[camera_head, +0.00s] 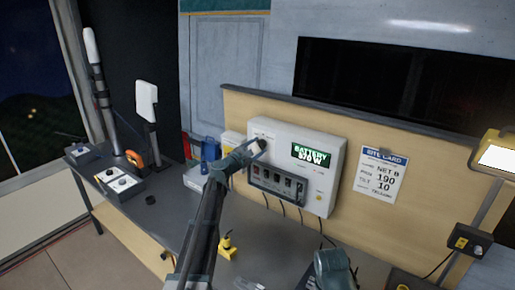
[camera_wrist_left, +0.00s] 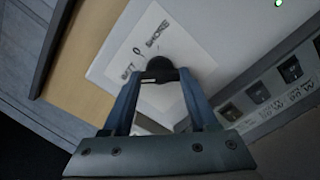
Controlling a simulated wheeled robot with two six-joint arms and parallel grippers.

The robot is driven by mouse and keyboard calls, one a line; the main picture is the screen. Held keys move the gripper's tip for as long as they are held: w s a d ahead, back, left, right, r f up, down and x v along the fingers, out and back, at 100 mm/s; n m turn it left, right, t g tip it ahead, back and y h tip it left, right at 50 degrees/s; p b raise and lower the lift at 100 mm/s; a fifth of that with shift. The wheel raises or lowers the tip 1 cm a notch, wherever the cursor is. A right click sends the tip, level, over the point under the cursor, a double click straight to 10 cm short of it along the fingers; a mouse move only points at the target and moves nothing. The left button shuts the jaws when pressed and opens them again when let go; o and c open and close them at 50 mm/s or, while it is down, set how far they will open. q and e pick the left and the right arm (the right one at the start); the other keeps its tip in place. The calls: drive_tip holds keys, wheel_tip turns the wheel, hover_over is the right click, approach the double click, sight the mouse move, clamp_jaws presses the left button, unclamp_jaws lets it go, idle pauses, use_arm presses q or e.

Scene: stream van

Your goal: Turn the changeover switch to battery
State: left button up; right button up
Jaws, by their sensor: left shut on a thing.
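The changeover switch is a dark round knob (camera_wrist_left: 160,68) on a white label marked BATT, 0 and SHORE. It sits at the upper left of the white power panel (camera_head: 325,190). My left gripper (camera_head: 258,148) reaches up to the panel and is shut on the knob, with its blue fingers (camera_wrist_left: 160,88) on either side of it in the wrist view. A light mark on the knob shows between the fingers, toward the BATT side. The panel display (camera_head: 311,155) reads BATTERY in green, with a watt figure below.
A dark row of switches (camera_head: 277,184) runs below the knob, with cables hanging beneath. A site card (camera_head: 380,174) is on the board to the right. A yellow item (camera_head: 227,246) stands on the grey desk. A lamp (camera_head: 496,155) stands at far right.

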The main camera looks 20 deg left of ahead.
use_arm(q)
drive_tip(key=o, duration=1.4)
drive_tip(key=v, duration=1.3)
drive_tip(key=shift+s+a, duration=0.1)
drive_tip(key=shift+s, duration=0.3)
drive_tip(key=s+d+f+m+g+h, duration=0.1)
drive_tip(key=s+d+f+m+g, duration=0.45)
drive_tip(key=d+m, duration=0.2)
drive_tip(key=s+d+f+m+g, duration=0.4)
drive_tip(key=s+d+f+m, duration=0.25)
drive_tip(key=d, duration=0.25)
drive_tip(key=s+a+f+m+g+y, duration=0.1)
drive_tip(key=s+f+m+g+y, duration=0.3)
drive_tip(key=s, duration=0.5)
drive_tip(key=s+a+f+m+g+y, duration=0.1)
drive_tip(key=s+f+m+g+y, duration=0.2)
drive_tip(key=s+f+m, duration=0.45)
drive_tip(key=shift+m+g+y, duration=0.35)
drive_tip(key=shift+m+y, duration=0.35)
drive_tip(key=shift+m, duration=0.05)
drive_tip(key=s+d, duration=0.2)
drive_tip(key=d, duration=0.1)
drive_tip(key=s+d, duration=0.2)
drive_tip(key=d, duration=0.2)
drive_tip(key=s+d+b, duration=0.1)
drive_tip(key=s+d, duration=0.1)
drive_tip(key=d, duration=0.2)
drive_tip(key=shift+s+r, duration=0.3)
drive_tip(key=shift+s, duration=0.05)
